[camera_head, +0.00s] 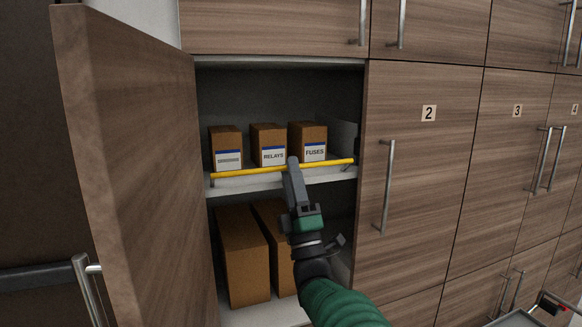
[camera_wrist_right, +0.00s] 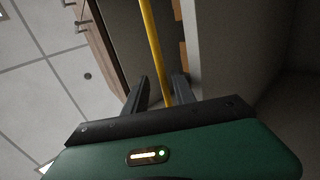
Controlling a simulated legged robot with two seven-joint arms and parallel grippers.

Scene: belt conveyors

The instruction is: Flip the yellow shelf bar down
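The yellow shelf bar (camera_head: 240,172) runs across the front of the upper shelf inside the open cabinet, held at its ends by small brackets. My right gripper (camera_head: 292,166) is at the middle of the bar, and its finger covers a short part of it. In the right wrist view the yellow bar (camera_wrist_right: 154,50) passes between the two fingers of my right gripper (camera_wrist_right: 160,86). The fingers are apart, with a gap visible on both sides of the bar; whether either one touches it I cannot tell. My left gripper is not in view.
Behind the bar stand three small labelled boxes, including the relays box (camera_head: 268,145) and the fuses box (camera_head: 308,142). Larger brown boxes (camera_head: 243,258) stand on the lower shelf. The open cabinet door (camera_head: 135,170) is at left, and closed door 2 (camera_head: 420,190) at right.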

